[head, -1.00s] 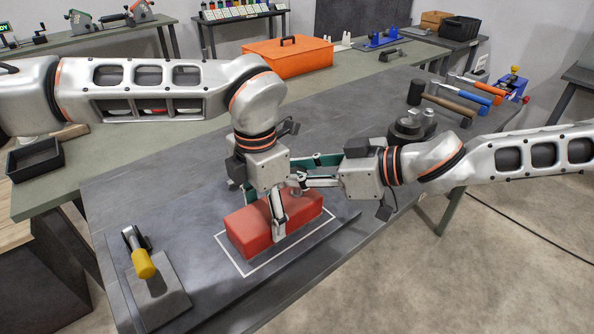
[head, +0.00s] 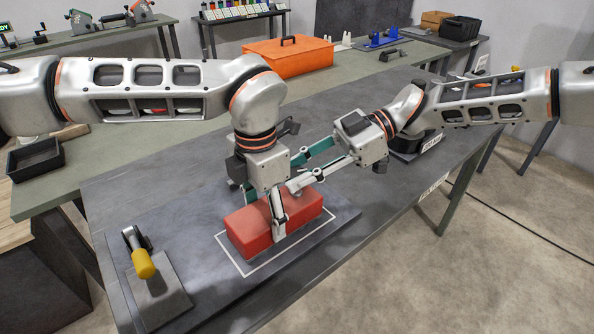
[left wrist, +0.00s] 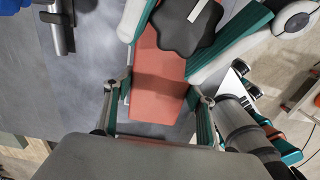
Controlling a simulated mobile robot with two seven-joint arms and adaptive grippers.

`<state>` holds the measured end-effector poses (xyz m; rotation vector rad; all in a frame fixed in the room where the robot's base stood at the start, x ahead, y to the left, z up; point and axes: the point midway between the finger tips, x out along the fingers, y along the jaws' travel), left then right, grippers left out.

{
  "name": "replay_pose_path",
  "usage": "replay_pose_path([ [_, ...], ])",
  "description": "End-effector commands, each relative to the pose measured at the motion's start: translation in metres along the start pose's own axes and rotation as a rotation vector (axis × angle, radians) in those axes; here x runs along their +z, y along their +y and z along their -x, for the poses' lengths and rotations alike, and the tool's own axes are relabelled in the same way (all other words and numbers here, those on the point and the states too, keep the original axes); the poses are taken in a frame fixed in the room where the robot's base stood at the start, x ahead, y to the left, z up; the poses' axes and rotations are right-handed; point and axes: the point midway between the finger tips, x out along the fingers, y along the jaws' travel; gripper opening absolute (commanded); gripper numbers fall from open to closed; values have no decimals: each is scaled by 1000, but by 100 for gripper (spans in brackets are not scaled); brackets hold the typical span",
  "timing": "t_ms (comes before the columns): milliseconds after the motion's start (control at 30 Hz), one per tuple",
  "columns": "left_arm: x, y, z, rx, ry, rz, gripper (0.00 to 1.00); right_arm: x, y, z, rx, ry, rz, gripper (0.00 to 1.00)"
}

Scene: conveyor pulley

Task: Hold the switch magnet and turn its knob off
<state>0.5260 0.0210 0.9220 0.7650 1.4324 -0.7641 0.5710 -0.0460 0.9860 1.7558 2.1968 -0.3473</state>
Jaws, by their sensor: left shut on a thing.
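The switch magnet is a red block (head: 250,230) lying in a white outlined rectangle on a dark plate. My left gripper (head: 279,222) points down over it and is shut on it; in the left wrist view the fingers stand on both sides of the red body (left wrist: 158,92). Its knob (left wrist: 190,28) is black and lobed with a pale pointer bar, seen at the top of the left wrist view. My right gripper (head: 297,183) reaches in from the right, its fingers on either side of the knob and apparently touching it. In the head view the knob is mostly hidden by the grippers.
A yellow-handled tool (head: 143,264) stands on a plate at the table's front left. A black tray (head: 34,160) is on the green bench at left, and an orange toolbox (head: 288,58) behind.

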Motion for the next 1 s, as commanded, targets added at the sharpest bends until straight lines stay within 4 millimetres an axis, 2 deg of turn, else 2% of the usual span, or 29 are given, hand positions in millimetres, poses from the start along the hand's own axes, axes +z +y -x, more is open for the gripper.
replay_pose_path([
  [500, 1, -2, 1, -2, -3, -6, 16, 0, 1, -2, -356, -2, 152, 8],
  [1000, 1, -1, 0, -2, -2, -3, 16, 2, 0, 0, -531, -3, 220, 8],
])
